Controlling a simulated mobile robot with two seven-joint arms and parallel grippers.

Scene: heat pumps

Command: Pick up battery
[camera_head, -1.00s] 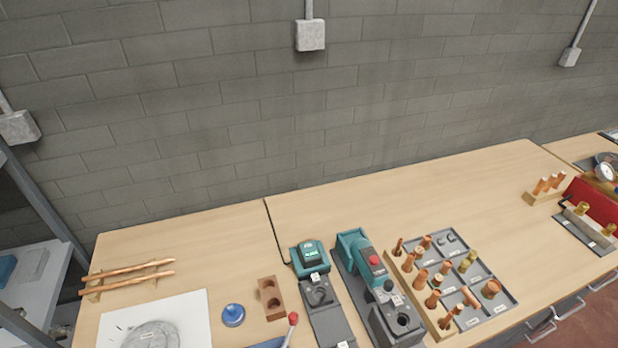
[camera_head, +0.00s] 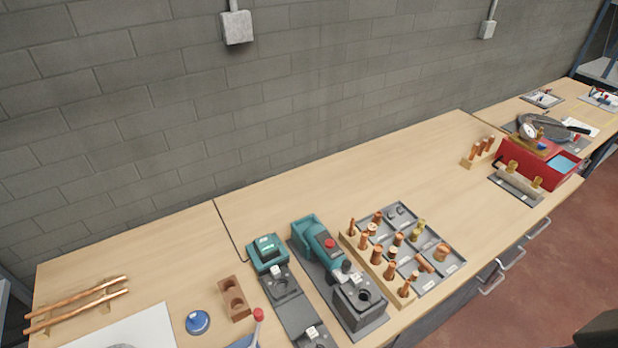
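A teal and black block (camera_head: 267,252) that looks like the battery on its charger sits at the middle of the bench, with a dark cable at its left. I cannot tell where battery and charger part. A teal power tool (camera_head: 318,240) with a red button lies just to its right on a dark grey base. Neither of my grippers is in view.
A dark grey tray (camera_head: 290,306) lies in front of the teal block. A brown block with holes (camera_head: 234,298) and a blue round item (camera_head: 198,322) are to its left. Copper fittings fill a grey organizer (camera_head: 452,264) at right. Bare bench (camera_head: 300,195) lies behind.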

